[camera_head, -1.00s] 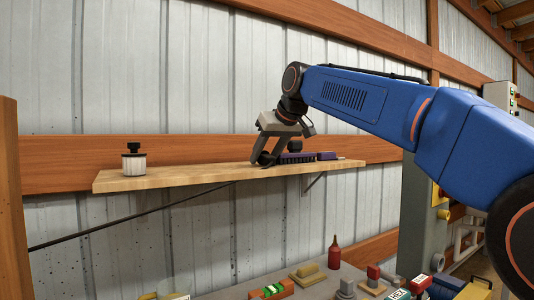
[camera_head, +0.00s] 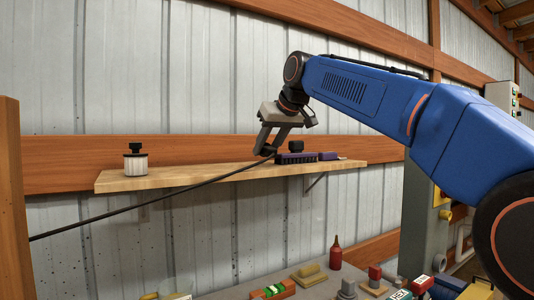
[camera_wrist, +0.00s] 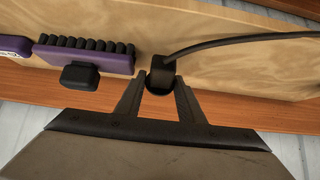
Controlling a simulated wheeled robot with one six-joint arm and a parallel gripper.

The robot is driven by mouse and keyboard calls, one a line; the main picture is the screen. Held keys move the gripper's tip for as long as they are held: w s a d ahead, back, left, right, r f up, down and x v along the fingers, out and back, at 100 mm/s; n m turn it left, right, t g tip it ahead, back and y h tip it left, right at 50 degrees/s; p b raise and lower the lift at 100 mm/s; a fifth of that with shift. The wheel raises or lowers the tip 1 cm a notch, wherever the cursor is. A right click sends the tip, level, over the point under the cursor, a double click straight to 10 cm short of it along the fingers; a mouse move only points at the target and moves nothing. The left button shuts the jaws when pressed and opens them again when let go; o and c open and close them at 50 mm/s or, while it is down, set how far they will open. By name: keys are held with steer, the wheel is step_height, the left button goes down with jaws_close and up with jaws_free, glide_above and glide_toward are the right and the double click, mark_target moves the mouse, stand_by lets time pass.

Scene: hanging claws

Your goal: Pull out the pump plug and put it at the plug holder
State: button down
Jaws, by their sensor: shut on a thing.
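My gripper (camera_head: 265,152) is above the wooden shelf, at the left end of a purple block with black ridges (camera_head: 297,158). In the wrist view, its fingers (camera_wrist: 160,88) are shut on a dark plug (camera_wrist: 161,72) at the end of a black cable (camera_wrist: 235,40). In the head view, the cable (camera_head: 150,205) runs from the gripper down to the lower left. A black knob (camera_head: 296,146) shows at the ridged block, and it also shows in the wrist view (camera_wrist: 80,75). I cannot tell which thing is the plug holder.
The wooden shelf (camera_head: 180,178) is bare between the gripper and a white jar with a black top (camera_head: 134,162). A bottle (camera_head: 335,253) and several blocks stand on the lower table.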

mark_target(267, 146)
steer(key=shift+r, duration=2.65)
steer(key=shift+s, duration=0.1)
